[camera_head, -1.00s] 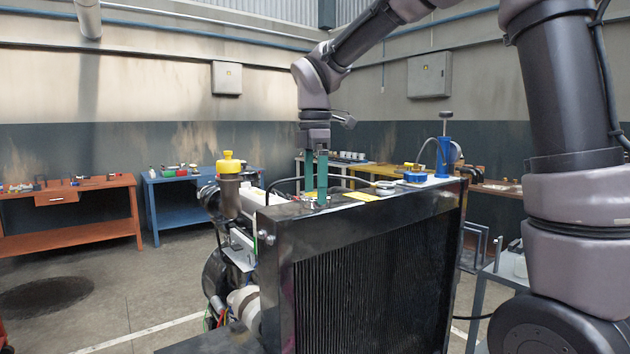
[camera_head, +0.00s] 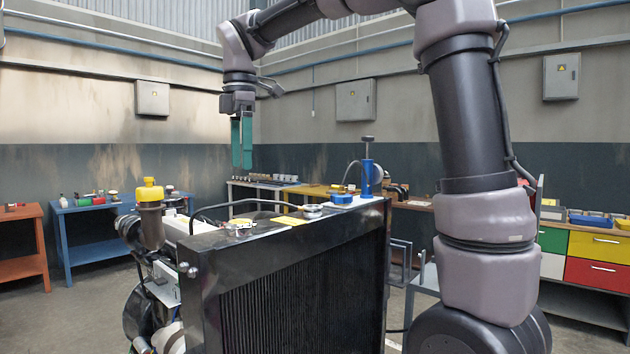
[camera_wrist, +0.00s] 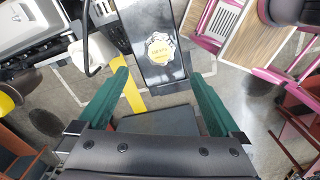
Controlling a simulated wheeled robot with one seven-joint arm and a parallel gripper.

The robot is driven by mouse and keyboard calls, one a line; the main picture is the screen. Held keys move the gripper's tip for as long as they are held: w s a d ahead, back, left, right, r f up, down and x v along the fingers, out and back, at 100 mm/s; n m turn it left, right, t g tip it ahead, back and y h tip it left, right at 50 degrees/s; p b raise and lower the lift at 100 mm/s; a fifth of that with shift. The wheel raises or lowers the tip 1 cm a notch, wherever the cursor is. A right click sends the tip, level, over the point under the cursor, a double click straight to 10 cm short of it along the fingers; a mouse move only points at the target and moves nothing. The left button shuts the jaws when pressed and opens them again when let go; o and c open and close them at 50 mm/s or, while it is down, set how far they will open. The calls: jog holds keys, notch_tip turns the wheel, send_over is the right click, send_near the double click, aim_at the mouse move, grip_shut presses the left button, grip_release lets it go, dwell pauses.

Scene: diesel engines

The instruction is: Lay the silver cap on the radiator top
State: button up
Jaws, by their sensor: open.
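A silver cap with a toothed rim and a yellow label (camera_wrist: 162,57) lies flat on the black radiator top in the wrist view. In the head view it looks to be the small silver and yellow piece (camera_head: 240,224) near the left end of the radiator top (camera_head: 275,231). My gripper (camera_head: 241,167) hangs above it, fingers pointing down, clear of the radiator. Its green fingers are spread and empty, also in the wrist view (camera_wrist: 160,72). A second round silver piece (camera_head: 313,211) sits farther right on the radiator top; I cannot tell what it is.
A yellow label (camera_head: 289,221) lies between the silver pieces. A blue pump-like tool (camera_head: 367,178) and a blue ring-shaped item (camera_head: 342,198) stand at the radiator's right end. Workbenches line the walls.

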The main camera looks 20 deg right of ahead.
jog(key=s+d+f+m+t, duration=0.2)
jog(key=s+d+m, duration=0.2)
jog(key=d+m, duration=0.3)
jog(key=s+d+f+m+t+y, duration=0.1)
jog(key=s+d+f+m+t, duration=0.1)
jog(key=d+m, duration=0.5)
jog(key=s+d+f+m+t+y, duration=0.1)
jog(key=s+d+f+m+t, duration=0.2)
jog(key=s+d+m, duration=0.3)
jog(key=d+f+m, duration=0.1)
jog(key=m, duration=0.3)
jog(key=shift+s+d+m, duration=0.25)
jog(key=shift+s+m, duration=0.1)
jog(key=shift+m, duration=0.05)
jog(key=shift+c, duration=0.3)
